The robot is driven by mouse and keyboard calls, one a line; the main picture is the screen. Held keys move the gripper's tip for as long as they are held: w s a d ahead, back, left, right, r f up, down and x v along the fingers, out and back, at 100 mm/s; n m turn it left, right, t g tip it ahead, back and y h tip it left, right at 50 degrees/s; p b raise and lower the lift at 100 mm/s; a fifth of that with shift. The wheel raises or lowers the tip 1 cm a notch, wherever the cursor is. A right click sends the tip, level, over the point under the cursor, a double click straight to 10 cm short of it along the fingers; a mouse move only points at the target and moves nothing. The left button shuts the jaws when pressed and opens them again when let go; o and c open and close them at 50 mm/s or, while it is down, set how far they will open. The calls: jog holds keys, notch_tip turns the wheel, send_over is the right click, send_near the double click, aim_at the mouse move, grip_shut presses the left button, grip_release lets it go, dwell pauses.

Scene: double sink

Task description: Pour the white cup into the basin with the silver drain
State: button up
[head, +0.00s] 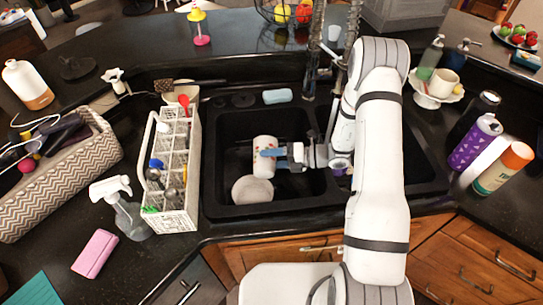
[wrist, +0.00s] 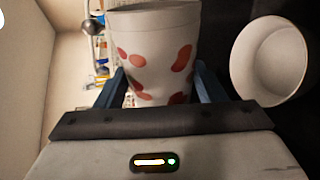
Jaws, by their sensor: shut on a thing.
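The white cup (head: 264,170) with red spots is held over the left basin (head: 233,122). My gripper (head: 270,153) reaches it from the right with blue fingers. In the wrist view the fingers close on both sides of the cup (wrist: 155,50), and my gripper (wrist: 160,88) is shut on it. Its exact tilt and contents cannot be told. The right basin (head: 420,160) is largely hidden behind my arm. Neither basin's drain is clear, so I cannot tell which one is silver.
A white bowl (head: 252,189) lies in the left basin, close to the cup. A white caddy (head: 178,215) with utensils flanks the sink at left. Bottles (head: 475,142) stand at right. The faucet (head: 313,60) rises behind.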

aim_at(270, 167)
jog(key=f+b, duration=0.1)
jog(key=n+b, duration=0.1)
jog(key=b, duration=0.1)
jog(key=shift+s+f+n, duration=0.25)
jog(key=shift+f+n, duration=0.05)
jog(key=shift+f, duration=0.1)
jog(key=shift+s+r+n+t+b, duration=0.15)
jog(key=shift+n+t+b, duration=0.35)
jog(key=shift+n+b, duration=0.55)
jog(key=n+b, duration=0.1)
jog(key=b, duration=0.1)
jog(key=n+t+b, duration=0.1)
jog(key=n+b, duration=0.1)
jog(key=shift+r, duration=0.4)
jog(key=shift+s+r+n+y+b, duration=0.15)
jog(key=shift+n+y+b, duration=0.15)
jog(key=shift+n+b, duration=0.4)
jog(key=s+n+b, duration=0.1)
jog(key=n+b, duration=0.1)
jog(key=s+r+n+b, duration=0.1)
jog(key=b, duration=0.2)
jog(key=shift+s+r+n+t+y, duration=0.15)
jog(key=shift+n+t+y, duration=0.2)
jog(key=shift+t+y, duration=0.05)
jog(key=shift+s+r+n+b, duration=0.3)
jog(key=shift+n+b, duration=0.5)
jog(key=shift+b, duration=0.15)
jog(key=shift+s+r+n+y+b, duration=0.15)
jog(key=shift+r+n+y+b, duration=0.15)
jog(key=shift+r+n+b, duration=0.15)
